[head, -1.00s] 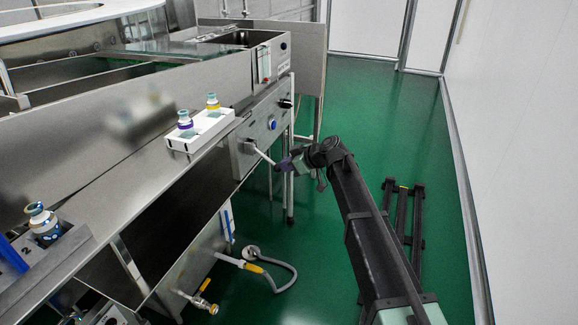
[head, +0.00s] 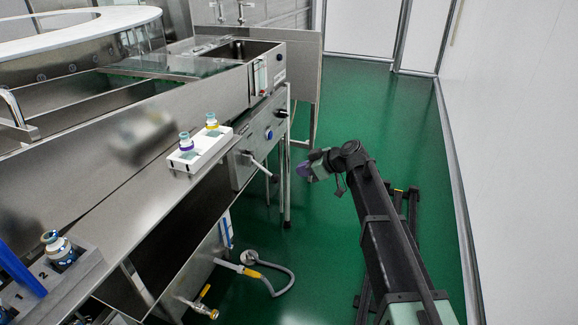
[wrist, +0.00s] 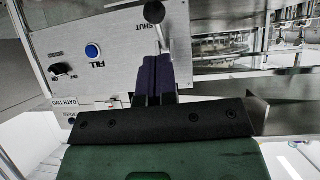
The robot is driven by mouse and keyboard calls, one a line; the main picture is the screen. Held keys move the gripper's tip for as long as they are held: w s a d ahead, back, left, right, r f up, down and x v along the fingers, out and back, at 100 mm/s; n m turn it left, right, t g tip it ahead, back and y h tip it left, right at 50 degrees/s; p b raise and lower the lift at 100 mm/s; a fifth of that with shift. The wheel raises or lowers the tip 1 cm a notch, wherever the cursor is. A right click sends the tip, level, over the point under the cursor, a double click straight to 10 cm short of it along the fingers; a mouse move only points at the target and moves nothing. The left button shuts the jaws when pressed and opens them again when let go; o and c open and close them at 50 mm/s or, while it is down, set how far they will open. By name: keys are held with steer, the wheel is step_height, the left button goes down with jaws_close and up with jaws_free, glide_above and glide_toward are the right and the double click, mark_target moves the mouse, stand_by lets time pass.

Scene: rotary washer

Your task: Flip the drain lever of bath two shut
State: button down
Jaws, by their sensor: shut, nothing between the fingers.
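The drain lever (head: 259,163) is a pale rod on the steel front panel, sticking out towards my gripper in the head view. In the wrist view the lever's dark round knob (wrist: 154,12) is at the top, beside an upside-down "SHUT" label. The panel carries a "BATH TWO" label (wrist: 62,102). My gripper (head: 303,168) is right of the lever, with a visible gap. Its purple fingers (wrist: 153,72) are together and empty, below the knob in the wrist view. The lever's pivot is partly hidden.
A blue FILL button (wrist: 92,51) and a black knob (wrist: 58,69) sit on the same panel. A white rack (head: 203,150) with two bottles stands on the ledge above. Green floor (head: 385,110) is clear to the right.

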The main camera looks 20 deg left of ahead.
steer(key=v, duration=0.3)
steer(key=f+p+v, duration=0.1)
steer(key=shift+d+r, duration=0.2)
steer(key=shift+d, duration=0.35)
steer(key=s+d+f+m+g+h, duration=0.1)
steer(key=s+d+f+m+h, duration=0.3)
steer(key=s+d, duration=0.5)
steer(key=s+d+f+m+h, duration=0.1)
steer(key=s+d+m+h, duration=0.2)
steer(key=s+d+m, duration=0.6)
steer(key=s+d+f+m+g+h, duration=0.1)
steer(key=s+d+f+m+h, duration=0.25)
steer(key=s+d, duration=0.55)
steer(key=d+r+p, duration=0.3)
steer(key=r+p, duration=1.5)
steer(key=r, duration=0.1)
steer(key=shift+w+d+h+p, duration=0.2)
steer(key=shift+w+h+p, duration=0.1)
steer(key=shift+h+p, duration=0.05)
